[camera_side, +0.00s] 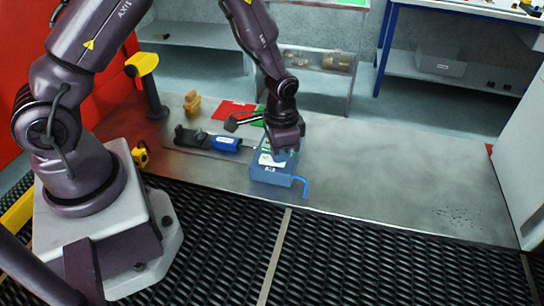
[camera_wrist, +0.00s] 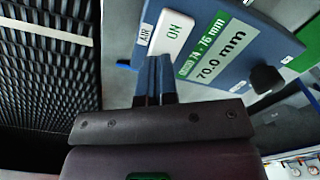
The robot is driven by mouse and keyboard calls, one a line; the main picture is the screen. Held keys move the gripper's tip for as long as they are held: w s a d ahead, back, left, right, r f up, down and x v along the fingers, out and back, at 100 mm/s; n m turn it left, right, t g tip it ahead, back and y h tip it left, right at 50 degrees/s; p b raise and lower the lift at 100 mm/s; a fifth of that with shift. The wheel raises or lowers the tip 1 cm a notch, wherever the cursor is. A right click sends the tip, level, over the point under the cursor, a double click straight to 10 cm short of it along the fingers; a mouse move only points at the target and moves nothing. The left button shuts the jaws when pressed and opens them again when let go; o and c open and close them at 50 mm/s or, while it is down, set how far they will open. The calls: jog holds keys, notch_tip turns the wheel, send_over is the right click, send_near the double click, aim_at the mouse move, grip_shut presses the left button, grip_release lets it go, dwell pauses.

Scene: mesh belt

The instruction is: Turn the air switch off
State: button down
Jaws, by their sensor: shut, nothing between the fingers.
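The air switch (camera_wrist: 172,33) is a white rocker marked ON, next to a small AIR label (camera_wrist: 145,36), on the blue box's face in the wrist view. The blue box (camera_side: 268,175) stands on the metal table in the side view, where the switch cannot be made out. My gripper (camera_wrist: 154,62) is shut and empty, its fingertips close to the switch's lower edge. I cannot tell whether they touch it. In the side view my gripper (camera_side: 283,152) is directly over the box and hides part of its top.
The box also bears a green and white 70.0 mm label (camera_wrist: 215,60) and a black knob (camera_wrist: 266,78). A blue hose (camera_side: 304,186) sticks out at its right. A blue-and-black tool (camera_side: 225,143) lies to the left. The table (camera_side: 400,170) is clear on the right.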

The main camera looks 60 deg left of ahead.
jog(key=shift+f, duration=0.1)
jog(key=shift+r, duration=3.5)
jog(key=shift+s+f+n+g, duration=0.15)
jog(key=shift+s+n+g, duration=0.2)
jog(key=shift+s, duration=0.55)
jog(key=s+r+n+t, duration=0.1)
jog(key=s+r+t, duration=0.2)
jog(key=s+r, duration=0.4)
jog(key=s+r+n+t, duration=0.1)
jog(key=s+r+t, duration=0.2)
jog(key=s+r, duration=0.5)
notch_tip(320, 180, up, 8)
jog(key=shift+f, duration=0.1)
